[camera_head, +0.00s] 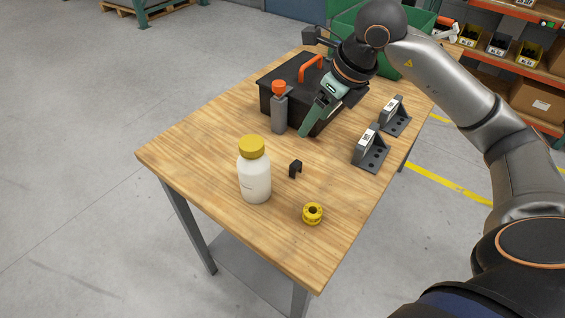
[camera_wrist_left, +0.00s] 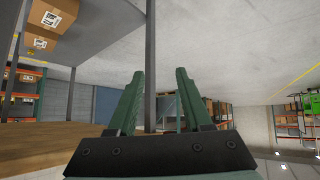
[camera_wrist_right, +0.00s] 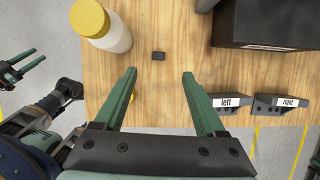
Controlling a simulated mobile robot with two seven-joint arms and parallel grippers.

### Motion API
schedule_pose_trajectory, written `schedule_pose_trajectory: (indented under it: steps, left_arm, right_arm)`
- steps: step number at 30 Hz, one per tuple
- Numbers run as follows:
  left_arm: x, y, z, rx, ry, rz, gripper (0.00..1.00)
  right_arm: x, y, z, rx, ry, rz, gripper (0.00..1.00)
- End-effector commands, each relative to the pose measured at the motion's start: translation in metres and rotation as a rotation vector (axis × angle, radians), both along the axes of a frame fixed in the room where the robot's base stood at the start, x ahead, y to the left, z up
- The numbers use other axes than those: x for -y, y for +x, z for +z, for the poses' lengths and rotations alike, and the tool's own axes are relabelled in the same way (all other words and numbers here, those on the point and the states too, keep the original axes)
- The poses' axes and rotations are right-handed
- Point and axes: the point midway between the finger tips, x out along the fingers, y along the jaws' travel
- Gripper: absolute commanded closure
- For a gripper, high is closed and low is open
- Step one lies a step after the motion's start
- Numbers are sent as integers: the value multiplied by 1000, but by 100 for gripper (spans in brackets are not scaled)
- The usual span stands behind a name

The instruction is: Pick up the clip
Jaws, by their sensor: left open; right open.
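The clip (camera_head: 295,169) is a small black piece on the wooden table, between the white bottle and the right gripper. In the right wrist view the clip (camera_wrist_right: 158,56) lies ahead of the fingertips, roughly centred between them. My right gripper (camera_head: 305,131) points down over the table, beyond the clip in the head view; its green fingers (camera_wrist_right: 159,73) are open with nothing between them. My left gripper (camera_wrist_left: 160,73) is open and empty, away from the table top. It is outside the head view but shows at the left of the right wrist view.
A white bottle (camera_head: 255,178) with a yellow lid stands left of the clip. A yellow ring part (camera_head: 312,214) lies nearer. Two labelled brackets (camera_head: 371,150) (camera_head: 395,118) are at the right.

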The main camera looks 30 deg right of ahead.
Motion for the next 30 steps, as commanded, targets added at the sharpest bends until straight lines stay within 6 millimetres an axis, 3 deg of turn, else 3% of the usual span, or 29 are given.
schedule_pose_trajectory:
  steps: [1, 9, 14, 21, 30]
  left_arm:
    - [2, 2, -20, 2, -2, -3, 50]
    - [14, 1, -44, -3, -19, -23, 50]
    - [14, 1, -44, -3, -17, -25, 50]
    - [14, 1, -43, -2, -17, -26, 50]
    - [14, 2, -42, -2, -17, -27, 50]
  right_arm:
    - [0, 0, -21, 1, 0, 0, 28]
    - [0, 0, -52, 1, 1, 1, 28]
    - [-3, 5, -68, -3, 4, 2, 28]
    - [-8, 20, -107, -4, 3, 1, 28]
    - [-12, 31, -131, -2, 4, 2, 28]
